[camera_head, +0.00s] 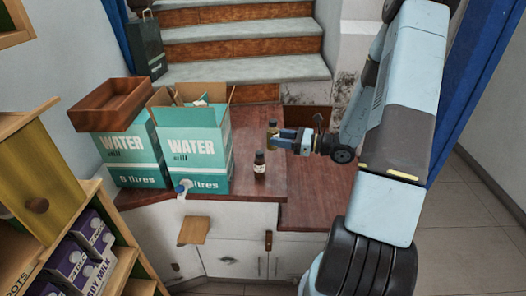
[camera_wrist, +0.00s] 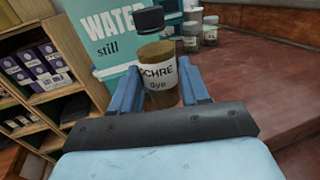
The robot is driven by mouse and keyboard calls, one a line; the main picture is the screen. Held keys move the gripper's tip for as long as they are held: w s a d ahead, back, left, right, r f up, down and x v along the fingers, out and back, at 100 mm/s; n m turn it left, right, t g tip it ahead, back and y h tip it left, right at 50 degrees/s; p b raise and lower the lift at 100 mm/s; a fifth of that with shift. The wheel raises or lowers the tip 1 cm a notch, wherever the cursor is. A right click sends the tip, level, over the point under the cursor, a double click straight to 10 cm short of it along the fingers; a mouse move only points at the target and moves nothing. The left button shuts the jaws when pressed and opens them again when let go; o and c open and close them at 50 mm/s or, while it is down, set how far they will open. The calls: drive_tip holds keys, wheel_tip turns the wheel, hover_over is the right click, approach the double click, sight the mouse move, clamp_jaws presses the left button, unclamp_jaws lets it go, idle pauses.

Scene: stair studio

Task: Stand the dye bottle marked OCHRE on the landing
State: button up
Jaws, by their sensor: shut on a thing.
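The OCHRE dye bottle (camera_wrist: 160,75), amber with a black cap and a pale label, stands upright between my gripper's blue fingers in the wrist view. In the head view this bottle (camera_head: 272,129) is at the tips of my gripper (camera_head: 282,137), which is shut on it. It appears held above the red-brown wooden landing (camera_head: 318,186) at the foot of the steps. A second, dark bottle (camera_head: 259,162) stands on the wood, left of and below my gripper in the picture; its label is too small to read.
Two teal WATER cartons (camera_head: 192,150) stand left, the nearer one open, with a brown tray (camera_head: 110,104) on top of the other. Grey-topped steps (camera_head: 240,68) rise behind. Several small jars (camera_wrist: 209,30) stand behind the held bottle. The wood at right in the wrist view is clear.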

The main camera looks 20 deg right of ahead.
drive_tip(key=w+f, duration=0.2)
drive_tip(key=w, duration=0.1)
drive_tip(key=w+f, duration=0.2)
drive_tip(key=w+a+f, duration=0.1)
drive_tip(key=w+f, duration=0.2)
drive_tip(key=shift+w+a, duration=0.1)
drive_tip(key=shift+w, duration=0.25)
drive_tip(key=shift+w+a+f, duration=0.15)
drive_tip(key=shift+w+f, duration=0.5)
drive_tip(key=shift+f, duration=0.05)
drive_tip(key=shift+s+f, duration=0.1)
drive_tip(key=shift+f, duration=1.3)
drive_tip(key=shift+f, duration=0.1)
drive_tip(key=o, duration=1.2)
